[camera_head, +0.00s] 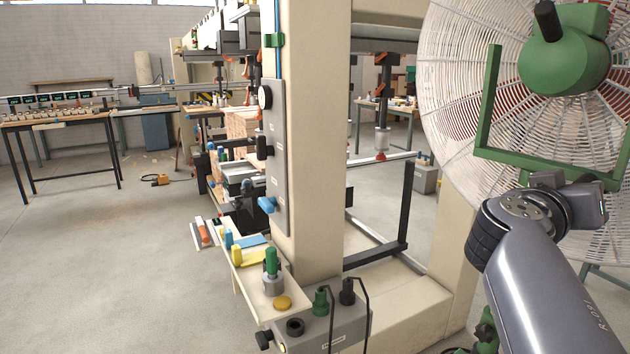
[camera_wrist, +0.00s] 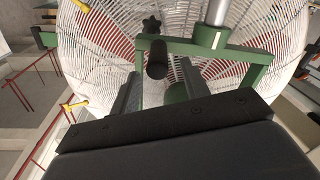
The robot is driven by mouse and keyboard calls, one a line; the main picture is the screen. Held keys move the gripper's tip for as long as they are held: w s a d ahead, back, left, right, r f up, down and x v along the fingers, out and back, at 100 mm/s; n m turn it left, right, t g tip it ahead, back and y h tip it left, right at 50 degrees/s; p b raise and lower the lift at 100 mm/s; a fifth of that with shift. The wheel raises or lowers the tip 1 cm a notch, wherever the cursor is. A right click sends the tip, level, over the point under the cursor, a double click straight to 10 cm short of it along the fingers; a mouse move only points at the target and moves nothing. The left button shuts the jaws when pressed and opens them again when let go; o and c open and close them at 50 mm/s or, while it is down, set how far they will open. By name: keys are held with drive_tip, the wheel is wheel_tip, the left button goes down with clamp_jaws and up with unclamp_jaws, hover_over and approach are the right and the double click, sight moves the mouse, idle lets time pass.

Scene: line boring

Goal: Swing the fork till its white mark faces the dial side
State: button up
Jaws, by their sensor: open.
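The fork is a green U-shaped yoke (camera_head: 487,105) around the big wire-caged fan (camera_head: 450,70) at the right of the head view. It also crosses the upper middle of the wrist view (camera_wrist: 180,46). A small pale patch shows on its bar near a grey post in the wrist view; I cannot tell whether it is the white mark. A white round dial (camera_head: 265,97) sits on the grey panel of the beige column, left of the fan. My gripper (camera_wrist: 160,82) is open, its two fingers apart before the fork and a black knob (camera_wrist: 157,62). I cannot tell whether they touch anything.
The beige column (camera_head: 312,150) stands left of the fan. A grey control box (camera_head: 325,325) and a shelf with coloured parts (camera_head: 262,290) are at its foot. Yellow-ended rods (camera_wrist: 75,104) show left in the wrist view. Open floor (camera_head: 110,240) lies at left.

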drive_tip(key=shift+b+v, duration=0.75)
drive_tip(key=shift+v, duration=1.55)
drive_tip(key=shift+f+b, duration=0.15)
drive_tip(key=shift+b, duration=0.4)
drive_tip(key=shift+d+r+p, duration=0.1)
drive_tip(key=shift+r+p, duration=0.2)
drive_tip(key=shift+p, duration=0.5)
drive_tip(key=shift+p+x, duration=0.9)
drive_tip(key=shift+x, duration=2.05)
drive_tip(key=shift+f, duration=0.15)
